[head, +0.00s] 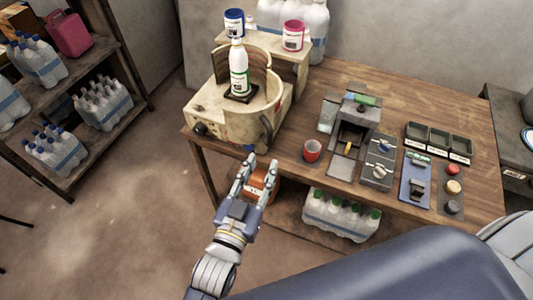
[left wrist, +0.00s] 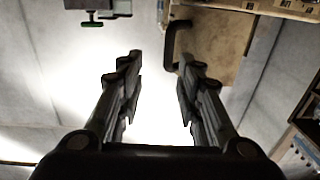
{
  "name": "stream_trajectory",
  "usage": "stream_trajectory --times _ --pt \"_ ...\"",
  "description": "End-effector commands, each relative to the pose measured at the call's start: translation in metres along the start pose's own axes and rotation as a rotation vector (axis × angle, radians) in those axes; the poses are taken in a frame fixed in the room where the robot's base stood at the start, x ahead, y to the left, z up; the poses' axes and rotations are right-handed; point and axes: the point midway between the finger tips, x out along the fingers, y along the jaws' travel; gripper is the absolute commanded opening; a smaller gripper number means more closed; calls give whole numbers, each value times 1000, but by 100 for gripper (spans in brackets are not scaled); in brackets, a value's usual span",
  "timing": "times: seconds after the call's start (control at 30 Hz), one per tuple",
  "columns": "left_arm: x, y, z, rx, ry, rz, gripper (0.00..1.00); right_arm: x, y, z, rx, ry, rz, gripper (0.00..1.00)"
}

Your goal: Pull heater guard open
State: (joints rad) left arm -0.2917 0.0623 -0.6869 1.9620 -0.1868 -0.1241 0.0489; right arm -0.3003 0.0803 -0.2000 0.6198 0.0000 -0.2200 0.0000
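The cream heater (head: 205,112) stands at the left end of the wooden table. Its curved guard (head: 240,127) wraps the front of a round well, with a dark handle (head: 267,132) on its right side. A white bottle with a green label (head: 238,70) stands upright inside on a dark plate. My left gripper (head: 262,163) is open and empty, in front of the heater and below the handle, apart from it. In the left wrist view, the dark handle (left wrist: 171,45) and tan guard (left wrist: 210,45) show beyond the open fingers. My right gripper is not in view.
A red cup (head: 312,150) stands right of the heater. Blue (head: 234,22) and pink (head: 293,36) tubs sit on the step behind it.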

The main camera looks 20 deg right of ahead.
Motion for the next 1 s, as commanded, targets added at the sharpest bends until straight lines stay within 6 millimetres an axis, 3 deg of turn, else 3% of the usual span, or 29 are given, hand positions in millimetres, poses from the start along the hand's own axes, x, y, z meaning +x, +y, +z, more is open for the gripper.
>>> stream_trajectory --times 0.37,0.53,0.57,0.67,1.0 --pt "-10 0 0 0 -1 0 33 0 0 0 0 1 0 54" --pt "-11 -4 4 -45 -2 0 0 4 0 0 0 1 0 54" --pt "-12 -7 5 -73 -3 0 0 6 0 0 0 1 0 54" --pt "-18 -20 10 -234 -3 -1 0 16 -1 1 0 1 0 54" --pt "-44 -69 16 -1084 -22 33 0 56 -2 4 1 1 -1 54"
